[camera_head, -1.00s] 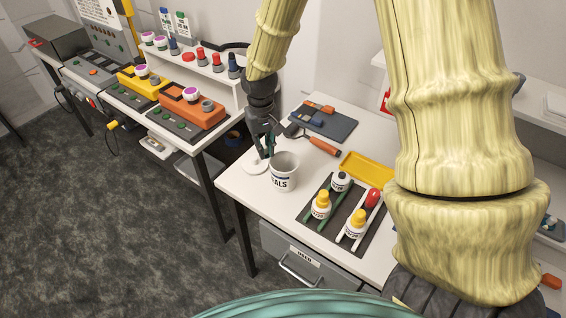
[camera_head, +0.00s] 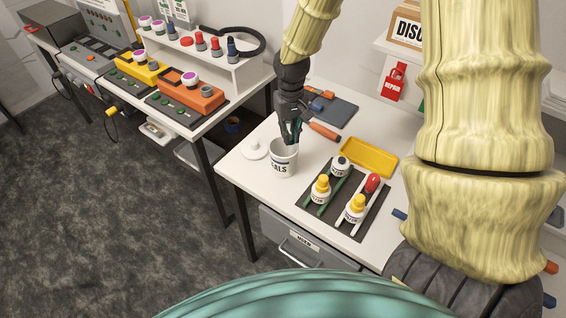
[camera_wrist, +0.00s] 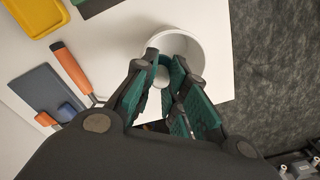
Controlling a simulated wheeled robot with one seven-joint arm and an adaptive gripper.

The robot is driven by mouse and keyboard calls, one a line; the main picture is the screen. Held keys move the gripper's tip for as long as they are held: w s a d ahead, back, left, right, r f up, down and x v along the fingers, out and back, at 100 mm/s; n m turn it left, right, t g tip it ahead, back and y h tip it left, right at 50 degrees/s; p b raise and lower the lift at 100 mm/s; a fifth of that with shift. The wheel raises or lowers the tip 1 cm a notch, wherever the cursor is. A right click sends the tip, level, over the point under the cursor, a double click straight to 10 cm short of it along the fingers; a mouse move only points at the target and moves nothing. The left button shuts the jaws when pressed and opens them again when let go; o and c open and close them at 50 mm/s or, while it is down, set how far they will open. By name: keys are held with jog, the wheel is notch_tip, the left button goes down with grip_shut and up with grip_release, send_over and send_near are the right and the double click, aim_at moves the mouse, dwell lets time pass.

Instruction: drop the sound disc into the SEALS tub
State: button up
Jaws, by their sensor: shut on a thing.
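The white SEALS tub (camera_head: 284,160) stands upright at the left end of the white bench, its mouth open. My gripper (camera_head: 292,138) points down over the tub's rim. In the wrist view, my gripper (camera_wrist: 168,88) has its green-padded fingers over the tub (camera_wrist: 196,48). A small pale round piece (camera_wrist: 161,76), apparently the disc, shows between the fingers; they are shut on it. Most of it is hidden by the fingers, and its condition cannot be told.
A white lid (camera_head: 254,149) lies left of the tub. A rack with several bottles (camera_head: 320,190) is to the right, with a yellow tray (camera_head: 368,157) behind it. An orange-handled tool (camera_head: 323,131) and a dark mat (camera_head: 335,110) lie beyond the gripper.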

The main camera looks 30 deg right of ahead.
jog(key=shift+f+b, duration=0.5)
jog(key=shift+f, duration=0.35)
jog(key=o, duration=0.8)
jog(key=shift+r, duration=0.1)
notch_tip(320, 180, up, 12)
